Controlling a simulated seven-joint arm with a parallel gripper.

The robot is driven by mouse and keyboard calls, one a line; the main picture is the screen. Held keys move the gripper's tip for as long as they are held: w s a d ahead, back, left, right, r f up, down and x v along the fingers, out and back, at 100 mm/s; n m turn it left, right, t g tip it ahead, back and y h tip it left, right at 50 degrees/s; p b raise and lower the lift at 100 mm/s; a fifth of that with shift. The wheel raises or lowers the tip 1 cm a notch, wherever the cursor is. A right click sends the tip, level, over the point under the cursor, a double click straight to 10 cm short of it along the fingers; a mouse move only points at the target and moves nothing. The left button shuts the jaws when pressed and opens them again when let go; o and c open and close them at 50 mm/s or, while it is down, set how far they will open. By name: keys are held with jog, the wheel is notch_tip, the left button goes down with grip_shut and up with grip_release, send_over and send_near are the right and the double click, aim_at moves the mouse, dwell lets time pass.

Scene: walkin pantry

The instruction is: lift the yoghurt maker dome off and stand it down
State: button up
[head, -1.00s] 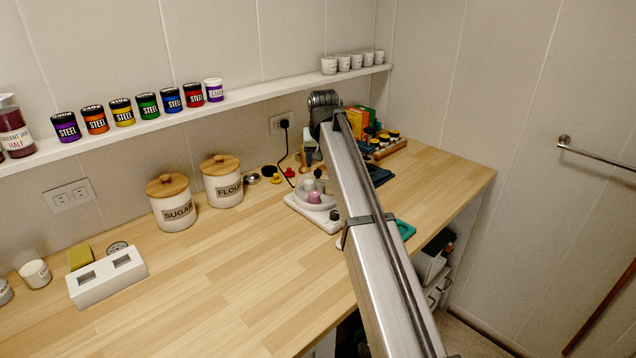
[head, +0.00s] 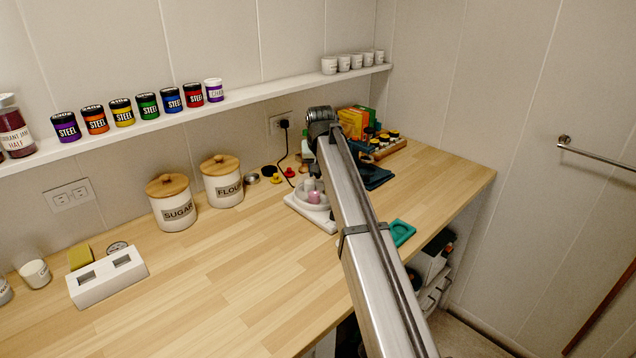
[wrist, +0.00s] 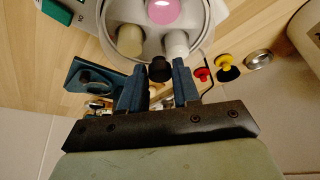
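The yoghurt maker (head: 316,221) is a low white base on the counter, partly behind my arm in the head view. Its round rim also shows in the wrist view (wrist: 111,33), around a pink, a cream and a white-topped jar. The dome is clear and its wall is hard to make out; its black knob (wrist: 160,70) shows in the wrist view. My gripper (wrist: 160,68) has its blue fingers on either side of the knob, with no clear gap to it. The fingertips are hidden in the head view. The dome appears to be over the jars.
A teal tray (head: 402,232) lies right of my arm. Sugar (head: 174,208) and flour (head: 223,187) canisters stand left of the maker. Small red and yellow pieces sit just behind it. The front-left counter (head: 230,275) is clear. A shelf (head: 250,96) with jars runs above.

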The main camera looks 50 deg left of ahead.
grip_shut()
notch_tip(320, 180, up, 13)
dwell(1.4)
